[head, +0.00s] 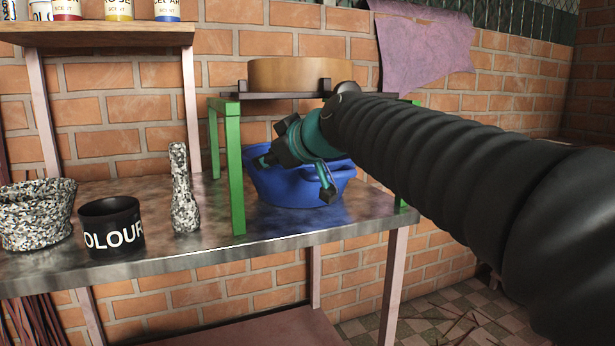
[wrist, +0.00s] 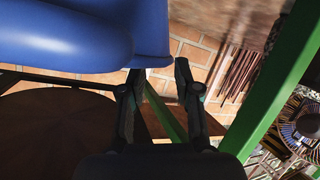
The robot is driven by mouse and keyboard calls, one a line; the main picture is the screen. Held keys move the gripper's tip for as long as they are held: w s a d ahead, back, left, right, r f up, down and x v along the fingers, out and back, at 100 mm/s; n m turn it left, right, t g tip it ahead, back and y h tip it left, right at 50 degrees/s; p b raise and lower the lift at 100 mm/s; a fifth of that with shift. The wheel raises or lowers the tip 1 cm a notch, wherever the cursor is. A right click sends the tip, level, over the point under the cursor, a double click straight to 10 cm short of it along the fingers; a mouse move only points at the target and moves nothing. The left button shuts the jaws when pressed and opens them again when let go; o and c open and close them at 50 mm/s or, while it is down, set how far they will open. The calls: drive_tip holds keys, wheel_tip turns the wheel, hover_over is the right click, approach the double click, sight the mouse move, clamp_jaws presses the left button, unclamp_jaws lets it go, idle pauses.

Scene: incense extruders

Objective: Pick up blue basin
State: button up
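The blue basin (head: 290,195) sits on the metal table, under a green frame. My gripper (head: 296,178) is in front of it with its fingers spread and hides part of its near side and rim. In the wrist view the basin (wrist: 90,50) fills the upper left. The right finger is clear of the basin.
The green frame's leg (head: 236,170) stands close left of the basin, and a round wooden piece (head: 298,74) lies above. A speckled bottle (head: 184,190), black pot (head: 111,226) and speckled bowl (head: 37,215) stand left on the metal table (head: 200,255). A brick wall is behind.

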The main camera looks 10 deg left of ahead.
drive_tip(key=shift+f+x, duration=0.15)
drive_tip(key=shift+x, duration=1.3)
drive_tip(key=shift+f+x, duration=0.2)
drive_tip(key=shift+x, duration=1.2)
drive_tip(key=shift+s+d, duration=0.1)
clamp_jaws()
